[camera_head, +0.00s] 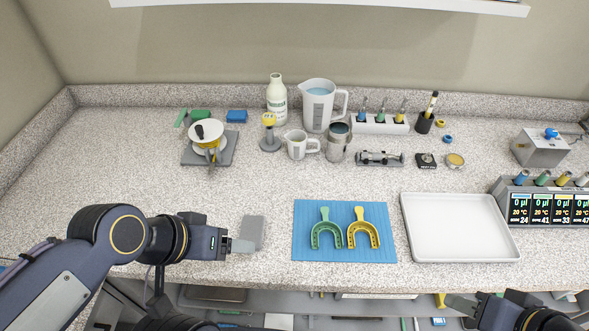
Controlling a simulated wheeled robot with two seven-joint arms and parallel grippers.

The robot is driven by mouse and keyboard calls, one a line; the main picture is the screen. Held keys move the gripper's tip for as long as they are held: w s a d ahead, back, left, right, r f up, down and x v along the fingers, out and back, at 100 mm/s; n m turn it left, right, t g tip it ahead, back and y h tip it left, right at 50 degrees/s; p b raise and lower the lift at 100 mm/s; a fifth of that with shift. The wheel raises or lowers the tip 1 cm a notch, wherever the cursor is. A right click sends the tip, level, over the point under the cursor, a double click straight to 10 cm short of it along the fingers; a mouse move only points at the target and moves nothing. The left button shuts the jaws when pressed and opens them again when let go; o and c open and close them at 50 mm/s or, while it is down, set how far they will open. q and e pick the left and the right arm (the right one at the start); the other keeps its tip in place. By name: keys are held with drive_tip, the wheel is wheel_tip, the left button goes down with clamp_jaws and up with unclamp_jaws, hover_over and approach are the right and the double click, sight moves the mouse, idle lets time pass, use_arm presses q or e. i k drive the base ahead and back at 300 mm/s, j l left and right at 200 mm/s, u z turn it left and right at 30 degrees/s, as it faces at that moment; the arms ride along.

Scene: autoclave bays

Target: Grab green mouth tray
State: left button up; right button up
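The green mouth tray (325,230) is a U-shaped piece with a short handle pointing to the back. It lies on a blue mat (303,215) near the counter's front edge, just left of a similar yellow mouth tray (362,230). My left gripper (252,233) is over the counter to the left of the mat, apart from the green tray. Its fingers overlap in this view, so its opening is unclear. My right gripper (461,308) is low at the bottom right, in front of the counter, with its fingers apart and nothing seen between them.
An empty white tray (460,228) lies right of the mat. A display unit (545,208) stands at the far right. A jug (318,105), bottle (277,98), cup (297,145) and small tools line the back. The counter left of the mat is mostly clear. A shelf hangs above.

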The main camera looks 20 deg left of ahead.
sight(325, 226)
drive_tip(key=l+u, duration=0.15)
drive_tip(key=l, duration=0.8)
drive_tip(key=u, duration=1.45)
